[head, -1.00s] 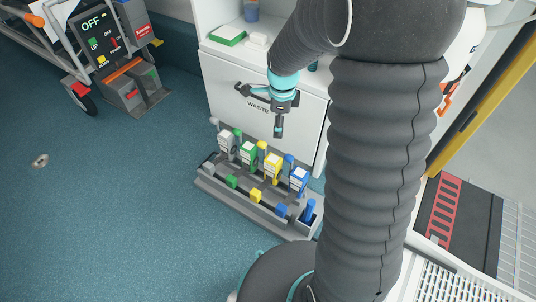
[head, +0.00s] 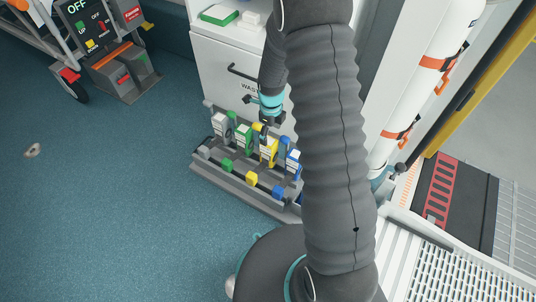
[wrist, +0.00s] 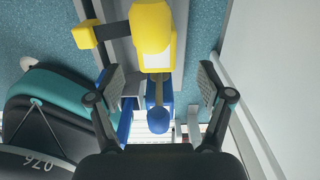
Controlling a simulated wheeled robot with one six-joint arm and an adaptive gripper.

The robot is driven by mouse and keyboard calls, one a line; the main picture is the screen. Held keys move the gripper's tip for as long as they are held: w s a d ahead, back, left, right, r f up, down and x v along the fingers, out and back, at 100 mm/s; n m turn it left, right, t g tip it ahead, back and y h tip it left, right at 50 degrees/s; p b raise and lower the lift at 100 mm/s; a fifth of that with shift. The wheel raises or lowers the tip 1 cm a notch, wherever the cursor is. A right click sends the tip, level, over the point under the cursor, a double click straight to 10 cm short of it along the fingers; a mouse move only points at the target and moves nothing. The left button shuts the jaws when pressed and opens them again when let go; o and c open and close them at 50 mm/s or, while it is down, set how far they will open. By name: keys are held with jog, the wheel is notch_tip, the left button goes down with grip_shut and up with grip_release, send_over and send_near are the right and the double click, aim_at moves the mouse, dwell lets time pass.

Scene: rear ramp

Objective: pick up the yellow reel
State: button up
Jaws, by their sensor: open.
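The yellow reel (head: 269,152) stands in a row of coloured reels on a grey rack, between the green reel (head: 243,138) and the blue reel (head: 292,160). In the wrist view the yellow reel (wrist: 151,28) is at the top centre, with a white label on its body. My gripper (wrist: 162,82) is open, one finger on each side of the picture's middle, and nothing is gripped. In the head view my gripper (head: 264,127) is just above and behind the yellow reel, and its fingers are partly hidden. I cannot tell whether they touch it.
The grey rack (head: 235,187) also holds a white reel (head: 220,125), and coloured blocks stick out in front. A white cabinet (head: 215,60) is close behind the rack. A wheeled trolley (head: 72,80) is at the upper left. The blue floor (head: 110,200) to the left is mostly clear.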

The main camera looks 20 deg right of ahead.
aim_at(269, 140)
jog(key=shift+a+f+b, duration=0.15)
jog(key=shift+f+b, duration=0.05)
jog(key=shift+f, duration=1.25)
jog(key=shift+a+f+b, duration=0.1)
jog(key=shift+f+b, duration=0.1)
jog(key=shift+f, duration=1.2)
jog(key=shift+c, duration=0.2)
grip_shut()
